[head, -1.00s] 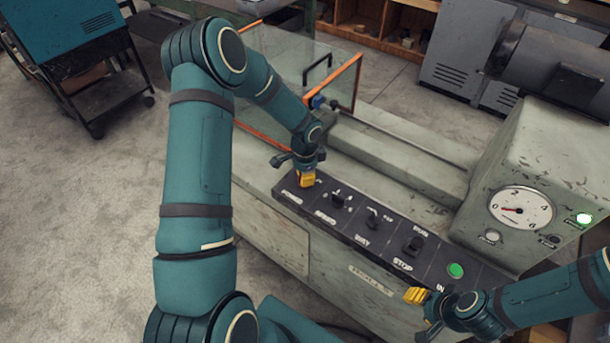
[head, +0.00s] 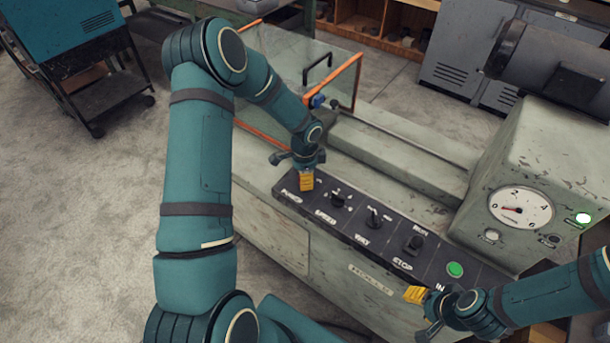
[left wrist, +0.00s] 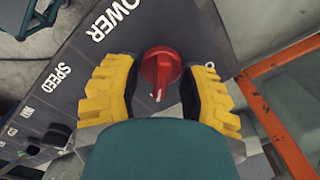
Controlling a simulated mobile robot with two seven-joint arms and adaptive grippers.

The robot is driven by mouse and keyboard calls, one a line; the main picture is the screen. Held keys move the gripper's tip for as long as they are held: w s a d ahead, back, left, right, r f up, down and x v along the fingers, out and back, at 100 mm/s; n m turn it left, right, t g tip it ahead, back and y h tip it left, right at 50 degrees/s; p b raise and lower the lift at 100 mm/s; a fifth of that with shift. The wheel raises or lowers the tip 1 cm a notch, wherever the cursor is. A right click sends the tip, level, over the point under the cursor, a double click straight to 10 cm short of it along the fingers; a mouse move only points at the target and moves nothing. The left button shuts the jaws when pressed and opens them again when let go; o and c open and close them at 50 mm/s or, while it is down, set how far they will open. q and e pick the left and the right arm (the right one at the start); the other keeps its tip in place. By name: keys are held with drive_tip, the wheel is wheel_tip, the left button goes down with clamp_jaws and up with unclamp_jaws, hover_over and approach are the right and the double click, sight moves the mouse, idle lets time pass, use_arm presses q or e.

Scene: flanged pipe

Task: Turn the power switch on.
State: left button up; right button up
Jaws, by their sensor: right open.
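The power switch is a red rotary knob (left wrist: 161,68) with a white mark, on the dark panel beside the word POWER in the left wrist view. My left gripper (left wrist: 163,82) has one yellow finger on each side of the knob. A narrow gap shows at the right finger; contact at the left finger is unclear. In the head view, my left gripper (head: 306,181) is at the panel's far left end and hides the knob. My right gripper (head: 416,294) is open and empty near the panel's right end, by the green button.
The control panel (head: 340,223) carries other black knobs, a run/stop switch (head: 413,243) and a green button (head: 455,269). A clear guard with orange edges (head: 345,76) stands behind my left gripper.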

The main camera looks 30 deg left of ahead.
use_arm(q)
drive_tip(key=shift+r, duration=0.15)
wheel_tip(320, 180, up, 12)
idle(0.6)
drive_tip(key=shift+s, duration=0.1)
idle(0.4)
